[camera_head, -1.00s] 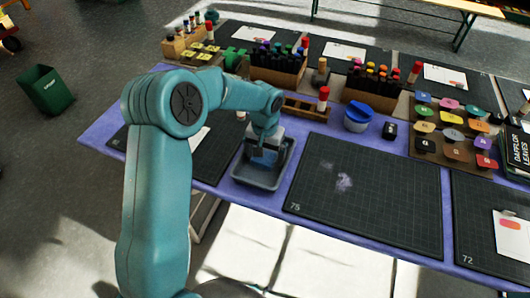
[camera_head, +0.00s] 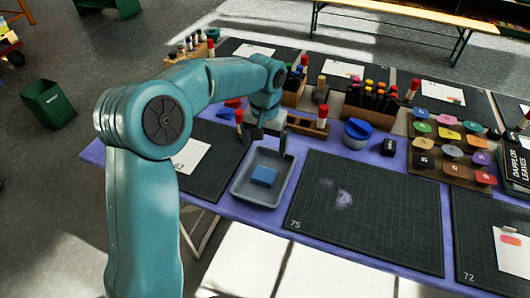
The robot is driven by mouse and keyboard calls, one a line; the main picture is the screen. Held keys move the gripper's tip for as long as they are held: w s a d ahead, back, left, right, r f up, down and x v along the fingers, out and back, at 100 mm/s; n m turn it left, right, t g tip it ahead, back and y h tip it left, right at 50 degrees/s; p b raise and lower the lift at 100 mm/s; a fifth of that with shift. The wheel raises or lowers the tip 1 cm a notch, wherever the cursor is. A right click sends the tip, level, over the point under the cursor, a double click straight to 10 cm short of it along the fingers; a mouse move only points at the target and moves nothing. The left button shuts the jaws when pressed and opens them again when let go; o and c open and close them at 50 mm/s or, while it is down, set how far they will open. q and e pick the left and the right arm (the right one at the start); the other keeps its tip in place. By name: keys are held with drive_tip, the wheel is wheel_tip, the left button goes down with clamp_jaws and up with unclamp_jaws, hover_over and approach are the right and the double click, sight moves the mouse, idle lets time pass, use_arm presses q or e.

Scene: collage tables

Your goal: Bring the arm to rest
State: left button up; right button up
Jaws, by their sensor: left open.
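My left gripper (camera_head: 266,143) is open and empty. It hangs over the far edge of a grey tray (camera_head: 243,193), with its fingers pointing down. A blue block (camera_head: 263,176) lies in the tray, apart from the fingers. My left arm comes in from the left and arches over the table's left part, hiding some of the things behind it. My right gripper does not show.
A black cutting mat (camera_head: 366,212) with a pale smudge lies right of the tray. A blue-lidded tub (camera_head: 357,133), red-capped glue sticks (camera_head: 322,114), a marker rack (camera_head: 372,103) and coloured pads (camera_head: 447,135) stand farther back. A green bin (camera_head: 48,104) stands on the floor.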

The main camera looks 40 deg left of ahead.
use_arm(q)
drive_tip(key=shift+r, duration=0.25)
idle(0.3)
